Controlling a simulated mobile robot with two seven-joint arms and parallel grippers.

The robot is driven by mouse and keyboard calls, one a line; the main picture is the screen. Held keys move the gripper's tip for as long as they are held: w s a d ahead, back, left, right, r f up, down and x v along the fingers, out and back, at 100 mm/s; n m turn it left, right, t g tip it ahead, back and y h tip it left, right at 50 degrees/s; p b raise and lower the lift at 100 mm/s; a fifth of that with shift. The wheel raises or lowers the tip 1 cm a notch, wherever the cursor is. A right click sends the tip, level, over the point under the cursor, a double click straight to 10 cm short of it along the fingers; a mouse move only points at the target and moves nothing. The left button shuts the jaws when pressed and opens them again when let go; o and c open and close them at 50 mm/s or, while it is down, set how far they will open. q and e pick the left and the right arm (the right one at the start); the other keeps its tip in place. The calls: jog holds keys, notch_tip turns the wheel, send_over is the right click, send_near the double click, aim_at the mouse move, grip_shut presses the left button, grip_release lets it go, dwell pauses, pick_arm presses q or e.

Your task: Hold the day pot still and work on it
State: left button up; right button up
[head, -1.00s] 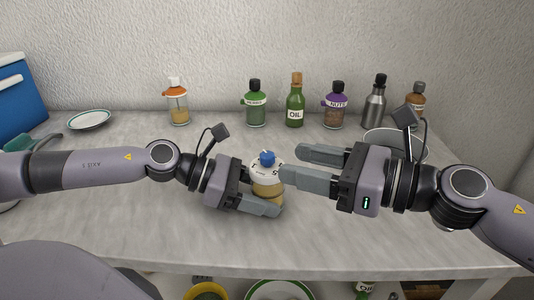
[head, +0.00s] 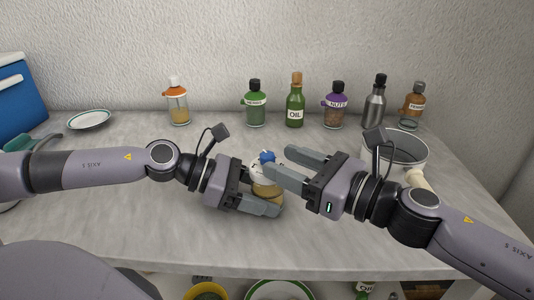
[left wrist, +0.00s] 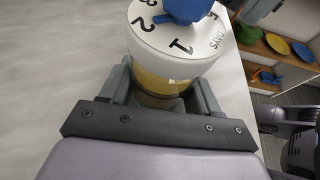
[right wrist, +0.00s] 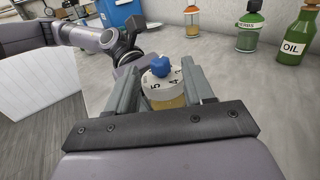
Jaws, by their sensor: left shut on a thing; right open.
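The day pot (head: 268,189) stands upright on the counter, with a yellowish body, a white numbered lid and a blue knob (head: 267,157) on top. My left gripper (head: 262,194) is shut on its body from the left. The left wrist view shows the body between the fingers below the white lid (left wrist: 150,35), with numbers and "DAYS" on it. My right gripper (head: 279,161) is open at the lid's height, its fingers reaching either side of the knob. In the right wrist view the blue knob (right wrist: 162,67) shows between the fingers; contact cannot be told.
Along the wall stand an orange-capped jar (head: 178,105), a herbs jar (head: 255,108), an oil bottle (head: 295,105), a nuts jar (head: 336,108), a steel bottle (head: 375,105) and a brown bottle (head: 412,105). A pot (head: 412,152) stands behind my right arm. The front counter is clear.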

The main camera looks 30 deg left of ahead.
aim_at(267, 154)
jog(key=shift+w+a, duration=0.1)
jog(key=shift+a, duration=2.25)
grip_shut()
jog(key=shift+r+n+g+h, duration=0.1)
jog(key=shift+n+g+h, duration=0.05)
jog(key=shift+n+g, duration=1.05)
jog(key=shift+n+g+h, duration=0.15)
jog(key=shift+n+g, duration=0.55)
jog(key=shift+g, duration=1.2)
jog(key=shift+n+g+h, duration=0.3)
jog(key=shift+n+g, duration=0.1)
jog(key=shift+n, duration=0.1)
